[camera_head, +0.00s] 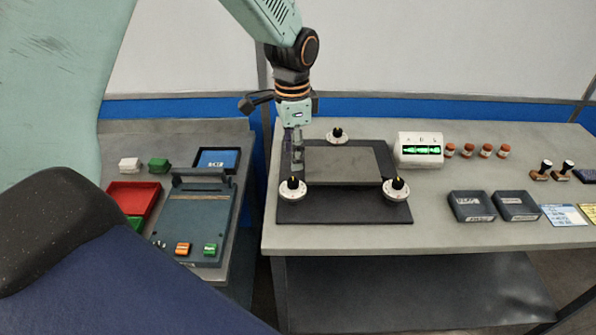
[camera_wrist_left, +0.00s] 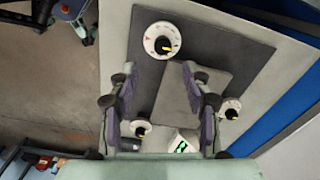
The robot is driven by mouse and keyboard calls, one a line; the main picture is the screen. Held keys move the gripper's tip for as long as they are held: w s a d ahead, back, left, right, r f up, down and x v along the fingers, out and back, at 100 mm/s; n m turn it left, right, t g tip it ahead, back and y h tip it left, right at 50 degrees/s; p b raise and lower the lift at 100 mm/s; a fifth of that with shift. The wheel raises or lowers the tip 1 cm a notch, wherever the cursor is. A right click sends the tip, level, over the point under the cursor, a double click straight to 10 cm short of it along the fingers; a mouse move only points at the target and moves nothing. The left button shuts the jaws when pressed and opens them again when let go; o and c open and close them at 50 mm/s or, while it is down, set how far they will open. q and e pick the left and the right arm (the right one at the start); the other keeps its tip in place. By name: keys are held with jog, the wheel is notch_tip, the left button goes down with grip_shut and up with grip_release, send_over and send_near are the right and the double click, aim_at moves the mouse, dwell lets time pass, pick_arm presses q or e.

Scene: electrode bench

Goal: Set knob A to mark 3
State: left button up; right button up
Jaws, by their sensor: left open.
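Three round white knobs with black centres sit on a dark mat (camera_head: 340,207). They are the front left knob (camera_head: 292,193), the front right knob (camera_head: 395,192) and the back knob (camera_head: 337,136). I cannot read which one is A. My left gripper (camera_head: 297,165) points down just behind and above the front left knob. In the left wrist view its two fingers (camera_wrist_left: 161,72) are spread and empty. That knob (camera_wrist_left: 150,42) lies beyond the fingertips, with a yellow pointer and small marks too small to read. My right gripper is not in view.
A grey plate (camera_head: 345,165) lies between the knobs. A white display box (camera_head: 419,138) with green bars stands right of the mat. Dark trays (camera_head: 472,215), red-topped jars (camera_head: 485,150) and stamps (camera_head: 543,172) are farther right. A left bench holds a red tray (camera_head: 122,196).

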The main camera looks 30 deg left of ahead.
aim_at(292, 181)
pick_arm(q)
jog(key=f, duration=0.6)
jog(key=shift+w+a+f, duration=0.15)
jog(key=shift+a+f, duration=0.15)
jog(key=shift+f, duration=0.1)
jog(key=shift+s+d+f, duration=0.2)
jog(key=shift+s+f, duration=0.1)
jog(key=shift+f, duration=0.1)
jog(key=shift+w+a+f, duration=0.25)
jog(key=shift+w+f, duration=0.05)
jog(key=shift+w, duration=0.1)
jog(key=shift+c, duration=1.2)
jog(key=shift+s+d+r, duration=0.15)
jog(key=shift+s+d, duration=0.05)
jog(key=shift+s, duration=0.05)
jog(key=shift+c, duration=1.4)
grip_shut()
